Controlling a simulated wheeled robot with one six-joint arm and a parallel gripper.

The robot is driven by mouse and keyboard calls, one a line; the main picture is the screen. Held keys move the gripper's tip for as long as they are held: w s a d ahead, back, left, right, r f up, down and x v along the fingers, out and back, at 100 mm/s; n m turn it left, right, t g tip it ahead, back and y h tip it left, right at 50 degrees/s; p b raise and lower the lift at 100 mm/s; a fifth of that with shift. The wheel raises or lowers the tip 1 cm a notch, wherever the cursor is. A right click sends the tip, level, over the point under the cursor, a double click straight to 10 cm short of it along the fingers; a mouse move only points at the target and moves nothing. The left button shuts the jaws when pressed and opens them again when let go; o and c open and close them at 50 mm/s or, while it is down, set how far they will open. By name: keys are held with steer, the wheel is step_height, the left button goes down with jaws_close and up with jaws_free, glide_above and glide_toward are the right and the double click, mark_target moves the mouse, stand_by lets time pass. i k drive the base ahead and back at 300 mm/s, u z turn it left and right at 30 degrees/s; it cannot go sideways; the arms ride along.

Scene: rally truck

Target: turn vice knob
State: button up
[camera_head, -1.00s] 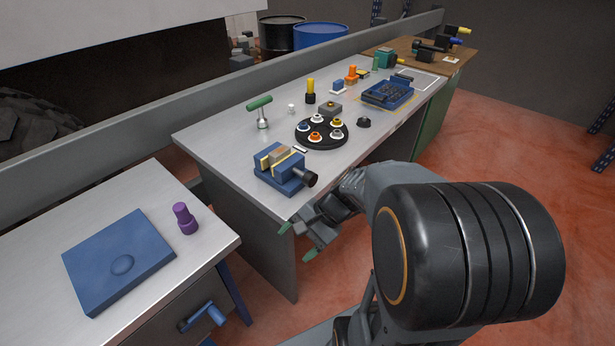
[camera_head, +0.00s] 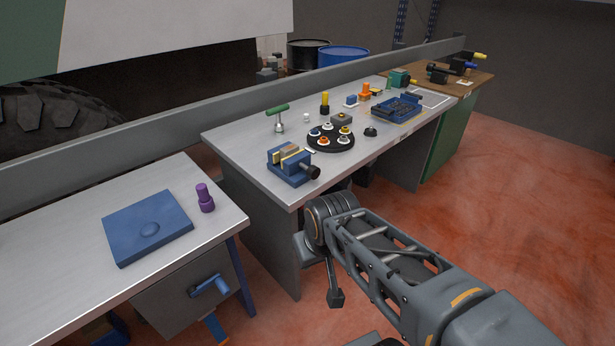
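The blue vice (camera_head: 284,176) sits at the near left corner of the long metal bench, with a tan block (camera_head: 290,150) between its yellowish jaws. Its dark round knob (camera_head: 310,172) sticks out to the right, toward the bench's front edge. My gripper (camera_head: 322,272) appears at the end of my arm, in front of the bench and below the knob, clear of it. Its green fingertips do not show, so I cannot tell its opening. I see nothing held in it.
A black round tray (camera_head: 331,148) with several coloured pieces and a green-handled tool (camera_head: 277,115) stand behind the vice. A nearer bench at left holds a blue plate (camera_head: 120,235) and a purple piece (camera_head: 205,198). Red floor is open to the right.

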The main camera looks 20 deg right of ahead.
mark_target(313, 172)
steer(key=u, duration=1.1)
steer(key=i, duration=0.85)
steer(key=z, duration=1.8)
